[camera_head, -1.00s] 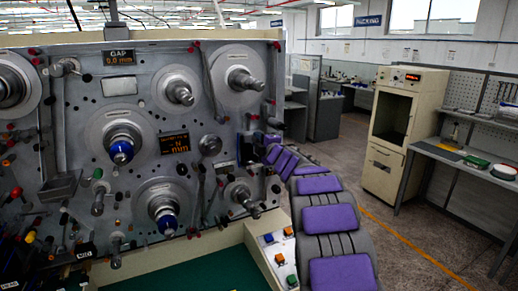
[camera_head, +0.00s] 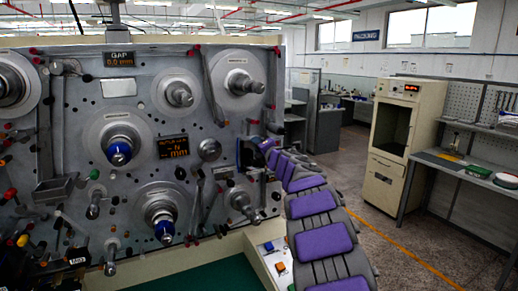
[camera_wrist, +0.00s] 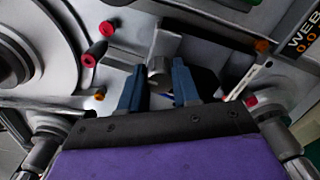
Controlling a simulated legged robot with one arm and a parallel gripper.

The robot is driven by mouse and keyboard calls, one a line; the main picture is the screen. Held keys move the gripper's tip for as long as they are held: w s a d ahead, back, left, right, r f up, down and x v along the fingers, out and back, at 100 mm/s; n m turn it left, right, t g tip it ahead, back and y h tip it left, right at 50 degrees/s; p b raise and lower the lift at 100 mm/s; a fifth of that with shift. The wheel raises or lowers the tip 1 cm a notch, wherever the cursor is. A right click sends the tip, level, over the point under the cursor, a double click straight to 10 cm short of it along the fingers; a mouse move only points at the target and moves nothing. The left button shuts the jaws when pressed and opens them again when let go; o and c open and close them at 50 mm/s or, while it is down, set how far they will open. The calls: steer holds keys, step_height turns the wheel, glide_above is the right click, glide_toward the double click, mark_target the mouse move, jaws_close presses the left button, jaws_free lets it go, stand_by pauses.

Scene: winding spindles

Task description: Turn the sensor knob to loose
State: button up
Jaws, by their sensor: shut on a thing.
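The sensor knob (camera_wrist: 158,70) is a small grey round knob on the machine's front panel. It shows between the two blue fingers of my gripper (camera_wrist: 160,87) in the wrist view. The fingers are shut on it, one on each side, and a grey block stands just above it in that view. In the head view my gripper (camera_head: 264,145) is at the right edge of the panel, and the knob is hidden there behind it and my arm. No mark for loose is readable.
The grey panel (camera_head: 130,85) carries several spindles and levers close to my gripper. Red-tipped pegs (camera_wrist: 90,60) and a white lever (camera_wrist: 248,80) stand near the fingers. A control box (camera_head: 275,258) with buttons is below my arm.

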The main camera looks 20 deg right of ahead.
steer(key=shift+f, duration=0.5)
steer(key=o, duration=1.1)
steer(key=shift+w+r, duration=0.1)
steer(key=shift+w, duration=0.05)
steer(key=shift+c, duration=0.2)
steer(key=shift+d+r, duration=0.1)
steer(key=shift+r, duration=0.05)
steer(key=shift+s, duration=0.25)
steer(key=s, duration=1.7)
steer(key=shift+d, duration=0.35)
